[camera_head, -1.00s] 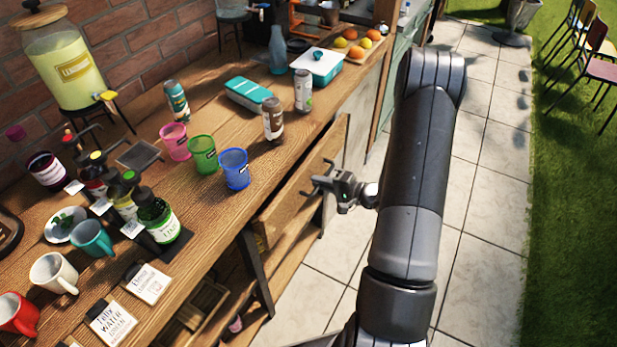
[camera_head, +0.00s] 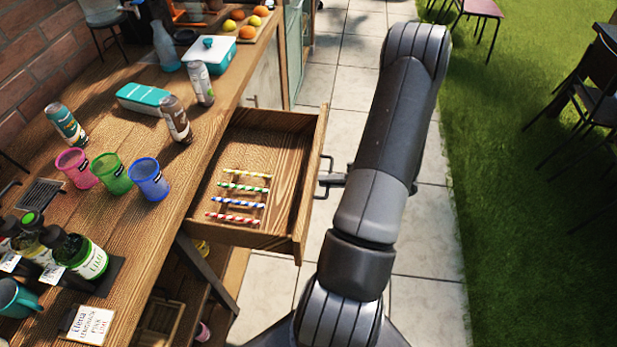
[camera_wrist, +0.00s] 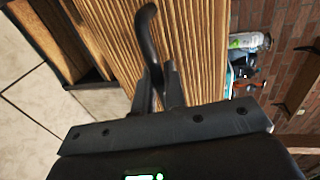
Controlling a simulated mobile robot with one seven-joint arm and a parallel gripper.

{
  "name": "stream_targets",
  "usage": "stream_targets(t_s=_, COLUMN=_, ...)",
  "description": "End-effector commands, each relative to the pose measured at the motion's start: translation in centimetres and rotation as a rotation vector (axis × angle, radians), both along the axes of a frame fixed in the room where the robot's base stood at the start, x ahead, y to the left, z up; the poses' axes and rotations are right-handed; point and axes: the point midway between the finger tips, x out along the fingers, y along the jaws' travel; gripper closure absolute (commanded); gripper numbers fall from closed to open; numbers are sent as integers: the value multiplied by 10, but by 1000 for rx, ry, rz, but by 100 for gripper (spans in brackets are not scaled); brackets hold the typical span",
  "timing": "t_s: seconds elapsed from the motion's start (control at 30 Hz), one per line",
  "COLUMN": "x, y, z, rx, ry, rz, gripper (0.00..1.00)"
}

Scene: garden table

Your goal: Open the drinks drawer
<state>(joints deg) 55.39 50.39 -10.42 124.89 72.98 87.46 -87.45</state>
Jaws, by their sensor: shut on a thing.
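The wooden drinks drawer (camera_head: 312,165) stands pulled out from under the table top in the head view. Inside lie several striped straws, red, blue, green and yellow, on a small wooden rack. My gripper (camera_head: 328,181) is at the outer face of the drawer front, partly hidden by my arm. In the wrist view my gripper (camera_wrist: 160,85) is shut on the dark curved drawer handle (camera_wrist: 147,30), and the drawer's front fills the middle.
The wooden table (camera_head: 150,215) carries pink, green and blue cups (camera_head: 148,180), bottles, cans and a teal box (camera_head: 145,98). Paved floor (camera_head: 440,240) lies clear to the right of my arm, with grass and chairs (camera_head: 590,90) beyond.

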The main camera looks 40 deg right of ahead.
Motion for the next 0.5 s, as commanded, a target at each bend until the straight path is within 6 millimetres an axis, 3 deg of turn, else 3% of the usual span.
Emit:
stream_targets(t_s=0.2, x=-14, y=-15, z=-1, rx=-2, ry=2, rz=-2, gripper=100)
stream_targets(t_s=0.5, x=-17, y=-18, z=-1, rx=-2, ry=1, rz=-1, gripper=100)
